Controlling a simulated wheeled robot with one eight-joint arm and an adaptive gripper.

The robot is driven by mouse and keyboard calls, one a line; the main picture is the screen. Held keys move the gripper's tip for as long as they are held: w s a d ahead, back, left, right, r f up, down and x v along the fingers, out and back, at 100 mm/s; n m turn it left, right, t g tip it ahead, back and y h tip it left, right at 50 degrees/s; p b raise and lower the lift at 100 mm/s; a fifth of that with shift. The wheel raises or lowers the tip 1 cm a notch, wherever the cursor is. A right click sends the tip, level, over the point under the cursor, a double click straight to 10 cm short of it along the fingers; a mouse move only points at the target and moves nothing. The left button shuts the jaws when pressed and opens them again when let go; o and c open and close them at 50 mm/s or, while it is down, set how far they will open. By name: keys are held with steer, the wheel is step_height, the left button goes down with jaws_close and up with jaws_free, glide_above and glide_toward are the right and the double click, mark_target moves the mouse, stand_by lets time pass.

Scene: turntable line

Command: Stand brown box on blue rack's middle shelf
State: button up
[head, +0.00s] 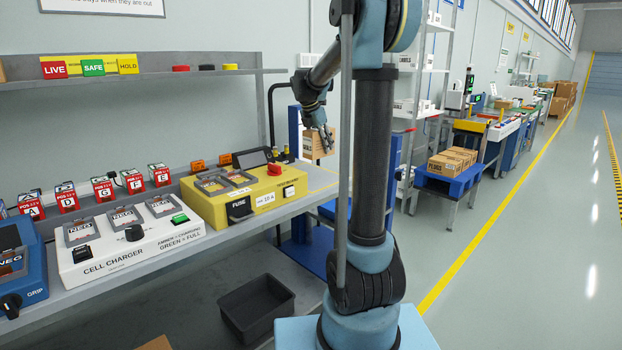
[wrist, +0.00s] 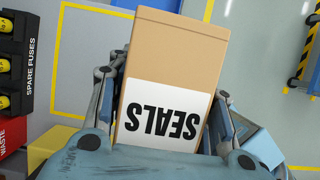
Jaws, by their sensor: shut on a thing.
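A brown box (head: 319,143) is held in my gripper (head: 322,130), between the blue posts of the blue rack (head: 393,160) as seen in the head view. In the wrist view, the brown box (wrist: 175,55) fills the middle, with a white label reading SEALS upside down. The fingers of my gripper (wrist: 165,115) lie along both its sides. The rack stands beyond the right end of the bench; my arm hides part of it. I cannot tell whether the box touches a shelf.
A yellow tester (head: 245,197) and a white cell charger (head: 130,240) stand on the bench. A dark bin (head: 256,308) is low under it. Boxes sit on a blue stand (head: 450,182) at right. The floor (head: 530,260) at far right is clear.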

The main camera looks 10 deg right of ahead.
step_height(320, 180, down, 10)
steer(key=shift+r, duration=0.1)
stand_by(0.4)
steer(key=o, duration=1.3)
steer(key=shift+c, duration=0.2)
